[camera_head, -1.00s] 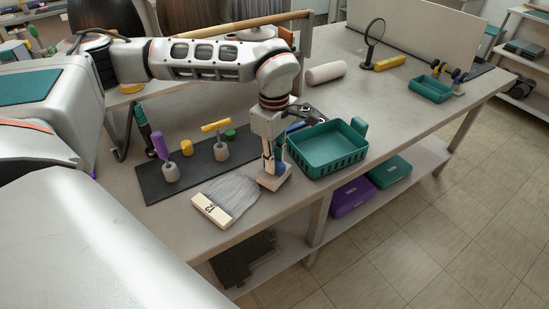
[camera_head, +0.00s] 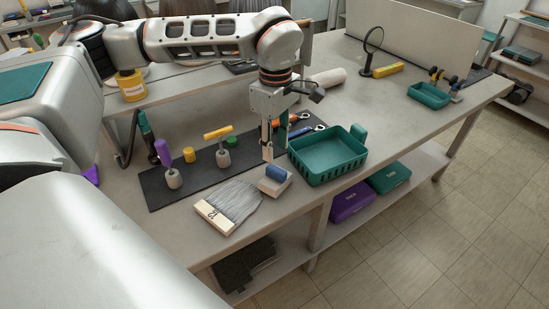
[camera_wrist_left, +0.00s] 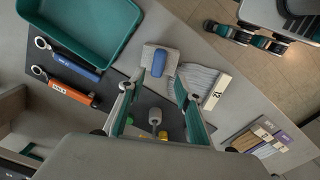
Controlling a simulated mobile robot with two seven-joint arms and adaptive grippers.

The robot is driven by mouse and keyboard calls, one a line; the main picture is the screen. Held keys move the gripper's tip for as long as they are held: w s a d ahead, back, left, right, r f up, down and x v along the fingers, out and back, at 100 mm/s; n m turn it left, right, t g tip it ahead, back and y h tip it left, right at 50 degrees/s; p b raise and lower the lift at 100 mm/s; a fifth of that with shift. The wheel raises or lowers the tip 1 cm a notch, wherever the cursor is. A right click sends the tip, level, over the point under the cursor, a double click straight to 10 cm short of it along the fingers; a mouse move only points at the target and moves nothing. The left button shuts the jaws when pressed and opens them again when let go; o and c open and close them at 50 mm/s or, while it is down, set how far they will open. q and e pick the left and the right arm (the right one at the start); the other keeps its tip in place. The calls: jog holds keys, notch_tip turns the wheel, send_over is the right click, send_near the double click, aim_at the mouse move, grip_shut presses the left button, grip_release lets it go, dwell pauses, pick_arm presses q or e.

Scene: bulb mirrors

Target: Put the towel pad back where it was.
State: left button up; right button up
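The towel pad, which I take to be the pale block (camera_head: 270,189) with a blue grip on top, lies at the table's front edge, just right of the grey-bristled brush (camera_head: 233,202). The pad also shows in the left wrist view (camera_wrist_left: 147,58), ahead of my fingers. My left gripper (camera_head: 275,150) hangs above and slightly behind the pad, clear of it. In the left wrist view my fingers (camera_wrist_left: 158,88) are spread apart with nothing between them. My right gripper is in neither view.
A teal basket (camera_head: 322,166) stands close right of the gripper. A dark mat (camera_head: 199,178) holds purple and yellow handled tools, with blue and orange wrenches near the basket. A white roll (camera_head: 328,77), magnifier (camera_head: 374,38) and small teal tray (camera_head: 428,97) stand further right.

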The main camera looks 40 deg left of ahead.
pick_arm(q)
notch_tip(320, 180, up, 5)
jog(key=shift+f+p, duration=0.1)
jog(key=shift+p, duration=0.2)
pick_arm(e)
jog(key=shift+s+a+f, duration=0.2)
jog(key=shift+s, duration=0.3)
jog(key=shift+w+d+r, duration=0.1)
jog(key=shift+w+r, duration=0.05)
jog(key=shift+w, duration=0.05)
